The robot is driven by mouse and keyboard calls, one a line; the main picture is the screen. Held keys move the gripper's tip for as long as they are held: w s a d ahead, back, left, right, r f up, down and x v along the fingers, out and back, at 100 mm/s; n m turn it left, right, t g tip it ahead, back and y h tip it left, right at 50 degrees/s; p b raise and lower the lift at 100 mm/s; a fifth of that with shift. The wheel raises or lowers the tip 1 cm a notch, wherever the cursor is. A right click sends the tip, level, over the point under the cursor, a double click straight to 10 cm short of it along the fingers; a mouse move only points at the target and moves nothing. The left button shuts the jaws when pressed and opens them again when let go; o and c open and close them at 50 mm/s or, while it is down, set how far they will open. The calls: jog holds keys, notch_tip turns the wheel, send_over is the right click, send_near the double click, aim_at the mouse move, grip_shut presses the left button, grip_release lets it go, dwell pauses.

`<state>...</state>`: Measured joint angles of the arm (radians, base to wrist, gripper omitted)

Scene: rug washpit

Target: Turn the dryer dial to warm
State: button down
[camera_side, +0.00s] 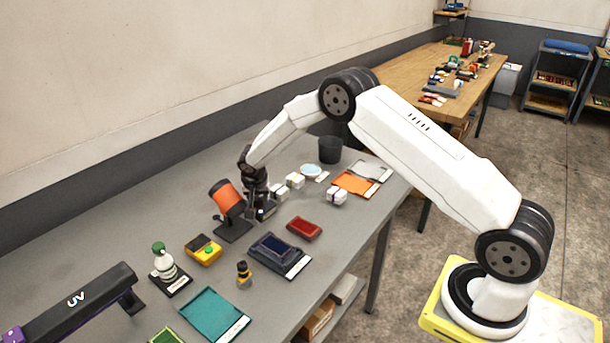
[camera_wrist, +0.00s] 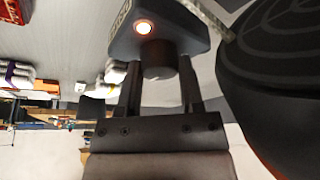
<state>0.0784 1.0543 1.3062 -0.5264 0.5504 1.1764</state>
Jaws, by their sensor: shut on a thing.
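The dryer (camera_side: 226,196) is an orange and black drum on a dark stand, just left of my gripper in the side view. Its dark ribbed round face fills the right of the wrist view (camera_wrist: 285,60). A dark control box (camera_wrist: 185,22) with a glowing orange lamp (camera_wrist: 143,27) and a label shows at the top of the wrist view. Its dark round dial (camera_wrist: 158,58) sits between the fingers of my gripper (camera_wrist: 160,75). My gripper is shut on the dial; in the side view it points down at the box (camera_side: 262,212). The dial's pointer and the label's wording cannot be read.
The dryer stands close beside my gripper. White blocks (camera_side: 295,180) lie behind it, and a dark tray (camera_side: 279,254) and red pad (camera_side: 304,228) lie in front. A black cup (camera_side: 330,149) and orange sheet (camera_side: 355,183) are further right on the grey table.

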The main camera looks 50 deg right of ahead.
dwell(0.3)
jog(key=shift+c, duration=1.2)
grip_release()
jog(key=shift+r, duration=0.1)
jog(key=v, duration=0.7)
jog(key=shift+s+a+r, duration=0.15)
jog(key=shift+a+r, duration=0.05)
jog(key=shift+r, duration=0.05)
